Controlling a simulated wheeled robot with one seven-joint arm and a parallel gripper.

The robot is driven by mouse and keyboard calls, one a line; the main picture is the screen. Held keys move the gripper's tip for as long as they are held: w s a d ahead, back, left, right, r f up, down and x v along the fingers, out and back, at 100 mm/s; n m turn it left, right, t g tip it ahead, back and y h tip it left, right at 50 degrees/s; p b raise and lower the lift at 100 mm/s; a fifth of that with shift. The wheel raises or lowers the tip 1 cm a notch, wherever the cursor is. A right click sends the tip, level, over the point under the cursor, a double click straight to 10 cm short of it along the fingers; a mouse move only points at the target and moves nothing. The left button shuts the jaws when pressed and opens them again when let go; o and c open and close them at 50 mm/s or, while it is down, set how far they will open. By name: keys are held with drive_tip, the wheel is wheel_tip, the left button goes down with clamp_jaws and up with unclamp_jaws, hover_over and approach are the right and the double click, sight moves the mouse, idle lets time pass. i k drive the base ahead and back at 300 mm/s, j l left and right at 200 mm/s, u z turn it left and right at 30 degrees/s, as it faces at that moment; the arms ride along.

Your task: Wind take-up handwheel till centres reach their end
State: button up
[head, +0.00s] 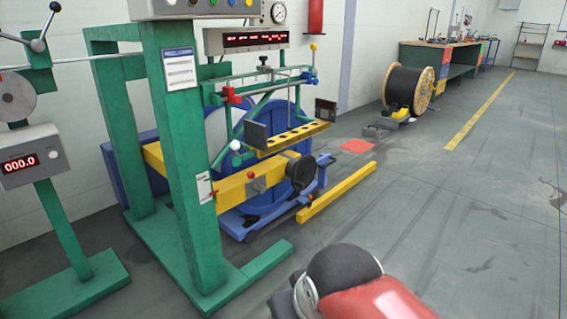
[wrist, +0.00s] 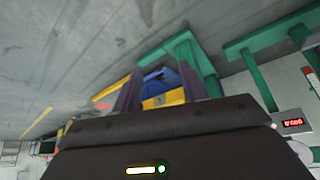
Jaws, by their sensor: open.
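The take-up stand shows in the head view as a green frame (head: 178,150) around a large blue reel (head: 285,125). A yellow beam (head: 240,188) crosses its front. A dark round part (head: 301,171), which looks like the handwheel, sits at the beam's right end; a small red knob (head: 250,175) is on the beam. I cannot make out the centres. My gripper (wrist: 160,82) shows in the wrist view with two dark fingers apart and nothing between them. Beyond them are the blue reel and the yellow beam (wrist: 164,99), apart from the fingers. The handwheel is not clear there.
A yellow bar (head: 337,192) lies on the floor right of the stand. A counter box (head: 30,155) on a green post stands at the left. A wooden cable drum (head: 408,88) and a bench (head: 440,60) are farther back. The floor at the right is clear.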

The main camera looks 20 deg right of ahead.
sight(304, 171)
drive_tip(key=i+u, duration=0.1)
drive_tip(key=i, duration=1)
